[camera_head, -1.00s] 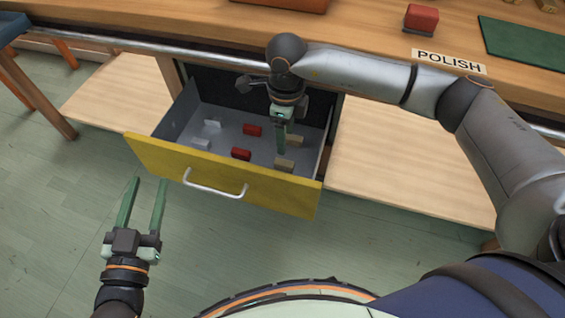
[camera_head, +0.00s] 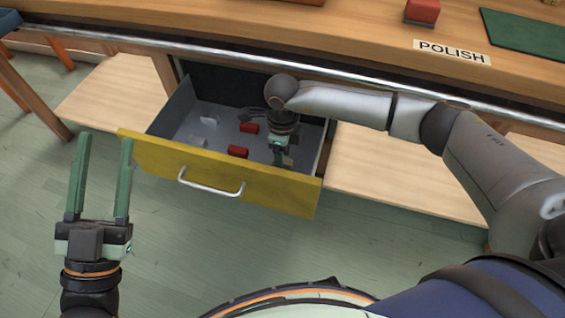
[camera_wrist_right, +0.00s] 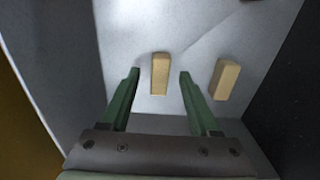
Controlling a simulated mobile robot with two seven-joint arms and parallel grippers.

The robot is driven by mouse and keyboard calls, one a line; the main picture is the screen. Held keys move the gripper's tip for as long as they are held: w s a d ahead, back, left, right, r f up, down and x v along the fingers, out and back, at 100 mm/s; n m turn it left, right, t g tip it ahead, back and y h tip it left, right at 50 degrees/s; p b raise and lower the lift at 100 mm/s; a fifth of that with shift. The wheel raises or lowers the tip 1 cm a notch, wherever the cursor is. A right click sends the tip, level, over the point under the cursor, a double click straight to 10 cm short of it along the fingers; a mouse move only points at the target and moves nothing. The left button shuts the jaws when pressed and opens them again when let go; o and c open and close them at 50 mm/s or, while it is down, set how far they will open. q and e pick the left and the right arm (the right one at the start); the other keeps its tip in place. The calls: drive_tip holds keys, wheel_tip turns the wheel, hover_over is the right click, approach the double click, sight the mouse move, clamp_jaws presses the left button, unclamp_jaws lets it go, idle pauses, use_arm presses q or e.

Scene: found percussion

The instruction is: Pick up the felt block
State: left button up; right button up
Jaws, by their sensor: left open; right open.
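In the open drawer (camera_head: 150,155) lie small blocks in pairs: white, red and tan. No label marks the felt block, and my right gripper is at the tan pair. In the right wrist view one tan block (camera_wrist_right: 160,75) shows between the open fingertips of my right gripper (camera_wrist_right: 159,72), with a gap on both sides. A second tan block (camera_wrist_right: 227,80) lies outside the right-hand finger. In the head view my right gripper (camera_head: 280,158) reaches down into the drawer and largely hides the tan blocks. My left gripper (camera_head: 105,138) is open and empty, left of the drawer.
Red blocks (camera_head: 238,152) and white blocks (camera_head: 208,122) lie left of my right gripper. The drawer walls stand close around it. The bench above carries a red-topped block (camera_head: 422,12), a POLISH label (camera_head: 452,51) and a green mat (camera_head: 525,35). Floor in front is clear.

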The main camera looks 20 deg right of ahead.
drive_tip(key=shift+c, duration=0.2)
clamp_jaws()
idle(0.3)
